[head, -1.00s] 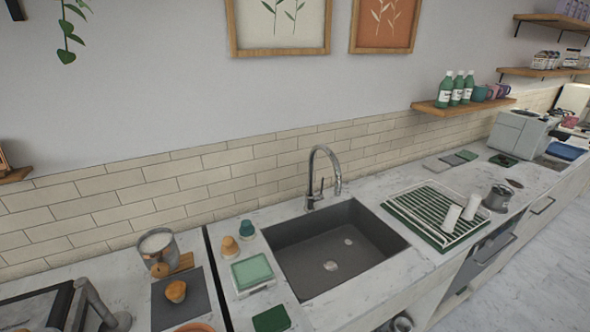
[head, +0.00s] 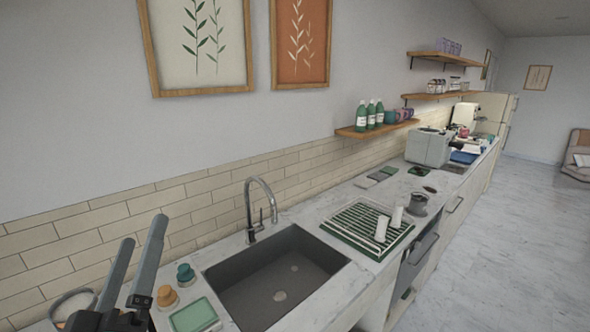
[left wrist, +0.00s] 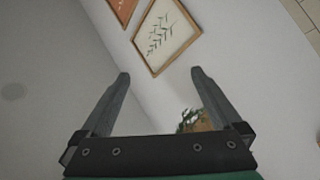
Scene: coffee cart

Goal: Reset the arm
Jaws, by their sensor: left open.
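My left gripper (head: 142,248) is at the lower left of the head view, raised in front of the tiled wall and left of the sink. Its two fingers point up and are spread apart, with nothing between them. In the left wrist view the open fingers (left wrist: 158,82) frame the wall and a framed leaf picture (left wrist: 167,35). My right gripper is in neither view.
A dark sink (head: 268,283) with a tall tap (head: 262,205) is right of my left gripper. A green sponge tray (head: 195,316) and two small knobbed items (head: 167,297) stand beside it. A drying rack (head: 345,232) holds two white cups. Open floor (head: 500,250) lies at right.

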